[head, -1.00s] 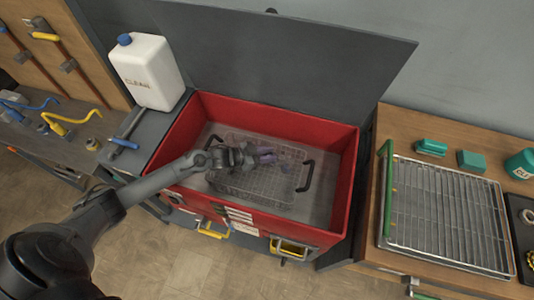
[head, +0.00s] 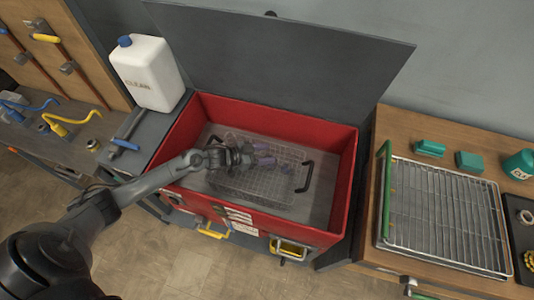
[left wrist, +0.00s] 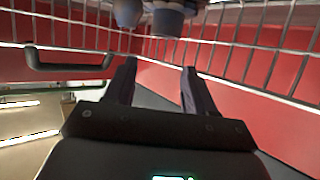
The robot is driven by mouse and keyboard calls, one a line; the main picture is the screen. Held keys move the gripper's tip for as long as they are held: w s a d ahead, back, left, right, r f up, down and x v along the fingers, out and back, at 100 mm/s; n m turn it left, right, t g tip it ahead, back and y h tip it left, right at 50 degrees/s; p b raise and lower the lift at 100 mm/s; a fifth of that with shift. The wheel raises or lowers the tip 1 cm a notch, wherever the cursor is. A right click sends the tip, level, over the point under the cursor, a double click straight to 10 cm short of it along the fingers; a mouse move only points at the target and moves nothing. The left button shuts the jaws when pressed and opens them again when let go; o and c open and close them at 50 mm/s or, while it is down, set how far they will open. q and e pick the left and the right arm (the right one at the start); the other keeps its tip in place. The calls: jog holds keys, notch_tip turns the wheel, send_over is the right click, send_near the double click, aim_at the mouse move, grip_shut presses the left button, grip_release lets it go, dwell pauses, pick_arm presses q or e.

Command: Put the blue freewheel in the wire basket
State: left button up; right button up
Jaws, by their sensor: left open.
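The wire basket (head: 262,188) sits inside the red tub, its black handle (head: 304,177) at the right end. My left gripper (head: 265,154) reaches over the basket, open, with its two fingers spread apart. In the left wrist view both fingers (left wrist: 157,88) are apart with nothing seen between them. Basket wires (left wrist: 215,42) and a black basket handle (left wrist: 68,66) show beyond. I cannot make out the blue freewheel clearly in any view. Rounded grey-blue shapes (left wrist: 166,20) at the top of the wrist view cannot be identified. My right gripper is not in view.
The red tub (head: 345,185) has high walls around the basket, and its dark lid (head: 280,55) stands open behind. A white jug (head: 147,75) stands at the tub's left. A wire rack in a tray (head: 440,215) lies on the wooden bench at right.

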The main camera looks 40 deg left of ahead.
pick_arm(q)
jog(key=p+v, duration=0.1)
jog(key=v, duration=0.5)
jog(key=shift+s+a, duration=0.2)
jog(key=shift+s, duration=0.05)
jog(key=shift+r, duration=0.1)
